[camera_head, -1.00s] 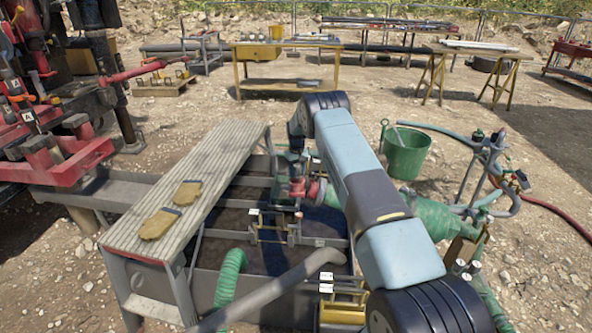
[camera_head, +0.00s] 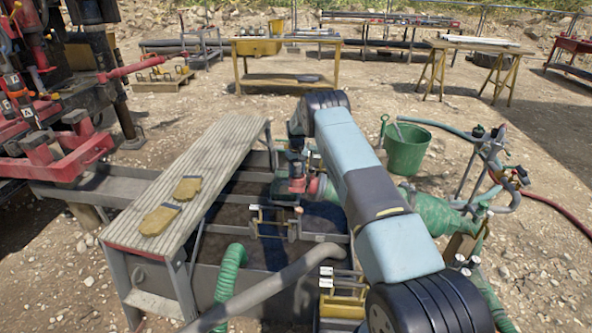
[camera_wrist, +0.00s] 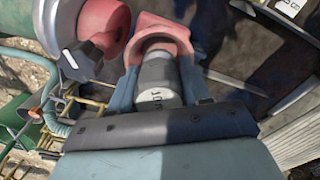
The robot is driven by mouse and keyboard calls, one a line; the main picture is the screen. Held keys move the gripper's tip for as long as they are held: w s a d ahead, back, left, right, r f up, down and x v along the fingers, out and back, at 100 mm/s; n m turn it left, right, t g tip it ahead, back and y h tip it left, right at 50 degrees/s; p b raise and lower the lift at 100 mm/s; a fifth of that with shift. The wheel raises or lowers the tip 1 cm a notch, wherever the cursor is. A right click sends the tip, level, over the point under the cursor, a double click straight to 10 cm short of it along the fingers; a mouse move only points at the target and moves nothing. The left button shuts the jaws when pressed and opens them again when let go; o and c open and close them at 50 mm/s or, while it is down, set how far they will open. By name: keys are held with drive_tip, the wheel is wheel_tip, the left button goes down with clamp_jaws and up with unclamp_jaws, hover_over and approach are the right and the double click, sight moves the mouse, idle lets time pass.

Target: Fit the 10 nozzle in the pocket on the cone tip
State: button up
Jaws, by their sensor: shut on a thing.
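My gripper (camera_wrist: 158,88) is shut on the 10 nozzle (camera_wrist: 156,75), a grey cylinder with dark markings upside down in the wrist view. One blue-grey finger is on each side of it. The nozzle's far end is at the red curved pocket (camera_wrist: 168,28) on the cone tip, whose rim arches around it. I cannot tell how deep the nozzle sits. In the head view the red cone tip (camera_head: 298,186) shows below my bent arm, in front of a green cone body. The nozzle is too small to make out there.
A round red fitting with a dark knob (camera_wrist: 82,60) is close left of the pocket. A ribbed walkway (camera_head: 190,175) with yellow gloves (camera_head: 160,220) lies left of the tank. A grey pipe (camera_head: 275,285) crosses the tank's front. A green bucket (camera_head: 406,155) stands right.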

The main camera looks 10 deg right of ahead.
drive_tip(key=shift+s+f, duration=0.1)
drive_tip(key=shift+f, duration=0.25)
drive_tip(key=o, duration=0.9)
drive_tip(key=shift+o, duration=1.2)
drive_tip(key=shift+r, duration=0.2)
wheel_tip(320, 180, up, 14)
drive_tip(key=shift+f, duration=0.15)
